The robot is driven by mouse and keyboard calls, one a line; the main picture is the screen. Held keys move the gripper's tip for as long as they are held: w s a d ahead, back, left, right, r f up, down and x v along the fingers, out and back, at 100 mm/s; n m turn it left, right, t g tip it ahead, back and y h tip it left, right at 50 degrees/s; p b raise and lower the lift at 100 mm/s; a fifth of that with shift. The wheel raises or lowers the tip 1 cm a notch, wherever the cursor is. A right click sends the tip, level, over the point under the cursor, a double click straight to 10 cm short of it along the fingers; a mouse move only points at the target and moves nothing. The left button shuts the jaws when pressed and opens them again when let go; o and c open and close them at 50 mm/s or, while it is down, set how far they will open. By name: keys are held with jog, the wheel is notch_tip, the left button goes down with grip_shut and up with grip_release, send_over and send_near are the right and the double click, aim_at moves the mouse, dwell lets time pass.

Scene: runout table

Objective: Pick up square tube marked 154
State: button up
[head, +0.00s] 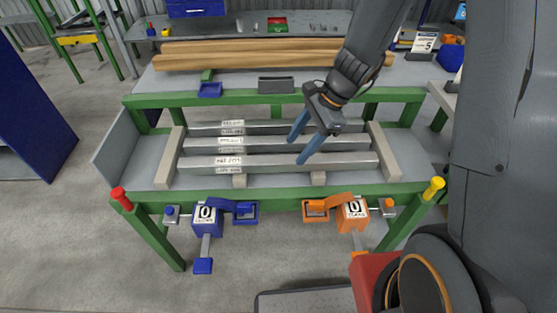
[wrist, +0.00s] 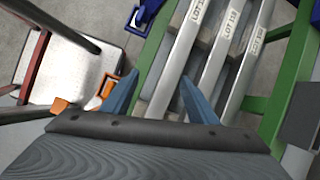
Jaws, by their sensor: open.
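Three grey square tubes lie side by side across the runout table (head: 280,184): a front tube (head: 290,161), a middle tube (head: 265,145) and a back tube (head: 275,127). Each has a white label near its left end; the numbers are too small to read surely, so I cannot tell which is 154. My gripper (head: 296,150) is open and empty, its blue fingers angled down over the front and middle tubes, right of the labels. In the wrist view, the front tube (wrist: 180,45) runs between the fingertips (wrist: 160,77), with the middle tube (wrist: 214,70) beside the right finger. Contact is unclear.
Pale crossbars (head: 171,157) support the tube ends. A blue clamp (head: 207,220) and an orange clamp (head: 352,214) hang at the front edge. Wooden beams (head: 250,54) lie on the bench behind. Red (head: 119,196) and yellow (head: 434,187) posts mark the front corners.

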aim_at(279, 159)
jog(key=w+m, duration=0.1)
jog(key=a+f+m, duration=0.1)
jog(key=w+f+m, duration=0.1)
jog(key=shift+w+a+y, duration=0.25)
jog(key=shift+w+y, duration=0.1)
jog(key=shift+y, duration=0.05)
jog(key=shift+p+x, duration=0.7)
jog(key=shift+x, duration=3.15)
jog(key=shift+c, duration=0.4)
grip_shut()
